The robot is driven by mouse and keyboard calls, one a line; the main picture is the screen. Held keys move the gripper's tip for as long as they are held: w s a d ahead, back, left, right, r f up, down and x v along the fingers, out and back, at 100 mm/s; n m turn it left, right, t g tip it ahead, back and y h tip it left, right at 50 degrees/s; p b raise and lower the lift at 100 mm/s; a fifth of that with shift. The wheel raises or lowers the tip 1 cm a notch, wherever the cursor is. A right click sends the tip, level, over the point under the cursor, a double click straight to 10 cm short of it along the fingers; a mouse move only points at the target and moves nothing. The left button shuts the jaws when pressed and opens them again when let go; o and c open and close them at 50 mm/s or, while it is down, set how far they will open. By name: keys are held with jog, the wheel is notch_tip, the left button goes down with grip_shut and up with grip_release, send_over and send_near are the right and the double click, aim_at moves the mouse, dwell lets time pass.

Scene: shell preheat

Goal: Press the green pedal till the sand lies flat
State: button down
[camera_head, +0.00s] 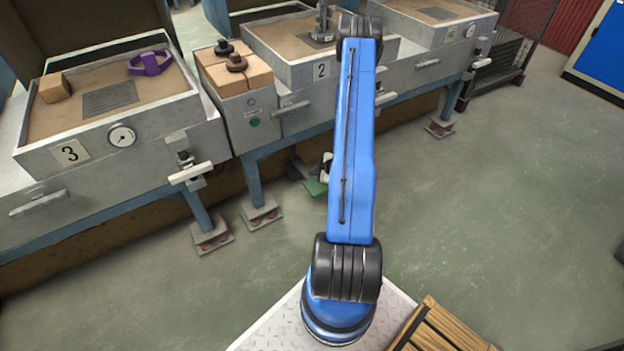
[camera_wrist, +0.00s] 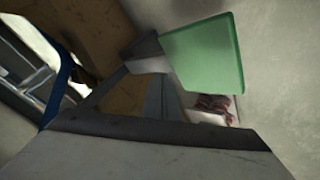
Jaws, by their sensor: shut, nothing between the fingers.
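The green pedal (camera_head: 315,187) is low near the floor, beneath the front of the box numbered 2 (camera_head: 321,71). My arm partly covers it in the head view. In the wrist view the pedal (camera_wrist: 203,54) is a flat green plate, upper right of centre, with a grey bracket at its left. My gripper (camera_head: 326,170) is mostly hidden behind my arm, close to the pedal; it is shut and empty. I cannot tell whether it touches the pedal. The sand (camera_head: 268,37) in box 2 is partly hidden by my arm, so its flatness is unclear.
Box 3 (camera_head: 70,153) at left holds sand, a wooden block (camera_head: 54,87) and a purple ring-like piece (camera_head: 150,62). Blue table legs (camera_head: 253,178) stand left of the pedal. The floor (camera_head: 480,230) to the right is clear. A wooden pallet (camera_head: 440,330) lies at bottom right.

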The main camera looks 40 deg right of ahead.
aim_at(314, 179)
jog(key=shift+s+f, duration=0.15)
jog(key=shift+f, duration=2.05)
dwell(2.6)
jog(key=shift+s+a+f, duration=0.1)
jog(key=shift+s+f, duration=0.1)
jog(key=shift+f, duration=0.55)
dwell(0.9)
jog(key=shift+w+r, duration=0.1)
jog(key=shift+r, duration=2.1)
jog(key=shift+w+r, duration=0.1)
jog(key=shift+r, duration=0.6)
